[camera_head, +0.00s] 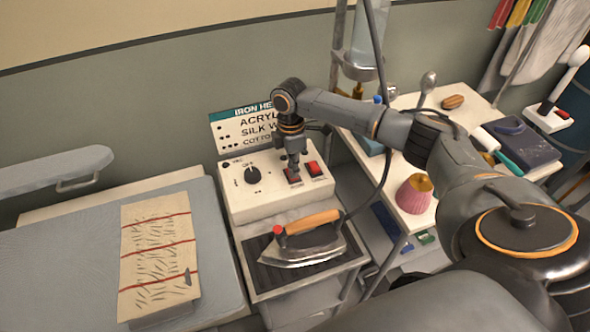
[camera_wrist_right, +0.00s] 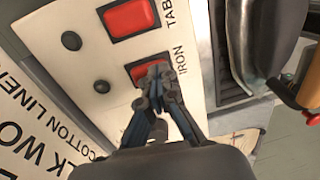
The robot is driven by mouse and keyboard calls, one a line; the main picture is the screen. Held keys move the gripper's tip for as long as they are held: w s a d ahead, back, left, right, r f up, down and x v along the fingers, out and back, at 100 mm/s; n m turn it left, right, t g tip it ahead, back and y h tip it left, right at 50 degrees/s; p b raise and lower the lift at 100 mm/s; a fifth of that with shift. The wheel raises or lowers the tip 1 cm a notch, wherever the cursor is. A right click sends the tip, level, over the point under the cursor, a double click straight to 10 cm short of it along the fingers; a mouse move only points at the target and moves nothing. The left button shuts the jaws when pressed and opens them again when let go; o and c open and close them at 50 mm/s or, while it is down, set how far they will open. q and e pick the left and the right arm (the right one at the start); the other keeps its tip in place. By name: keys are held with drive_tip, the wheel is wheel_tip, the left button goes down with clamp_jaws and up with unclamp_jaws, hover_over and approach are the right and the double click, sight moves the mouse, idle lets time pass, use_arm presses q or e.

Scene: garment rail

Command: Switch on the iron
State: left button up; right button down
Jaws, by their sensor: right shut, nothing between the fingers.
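The iron (camera_head: 300,251) has a wooden handle and rests on a dark ribbed pad (camera_head: 262,276) in front of the white control box (camera_head: 245,206). The box has a black dial (camera_head: 252,175) and two red switches. My right gripper (camera_head: 293,172) is shut and empty, pointing down at the left switch. In the right wrist view its closed fingertips (camera_wrist_right: 155,78) overlap the red switch labelled IRON (camera_wrist_right: 135,72) and hide part of it. I cannot tell whether they press it. The other red switch (camera_head: 314,168) is labelled "TAB…" (camera_wrist_right: 130,18). My left gripper is out of view.
A sign (camera_head: 228,133) stands behind the box. An ironing table (camera_head: 60,265) with a striped cloth (camera_head: 158,250) lies to the left. A white side table (camera_head: 470,100) with a pink pincushion-like object (camera_head: 413,196) is at the right. A cable runs from the iron upward.

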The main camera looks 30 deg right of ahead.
drive_tip(key=shift+s+f, duration=0.15)
drive_tip(key=shift+s, duration=0.05)
drive_tip(key=shift+s+r, duration=0.25)
drive_tip(key=shift+s, duration=0.1)
drive_tip(key=shift+s+r, duration=0.1)
drive_tip(key=shift+w, duration=0.2)
drive_tip(key=shift+w+f, duration=0.2)
drive_tip(key=shift+w, duration=0.55)
drive_tip(key=shift+w+d+r, duration=0.1)
drive_tip(key=shift+w+r, duration=0.05)
drive_tip(key=shift+r, duration=0.05)
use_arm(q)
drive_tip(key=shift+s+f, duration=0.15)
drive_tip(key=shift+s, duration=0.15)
use_arm(e)
drive_tip(key=shift+r, duration=0.1)
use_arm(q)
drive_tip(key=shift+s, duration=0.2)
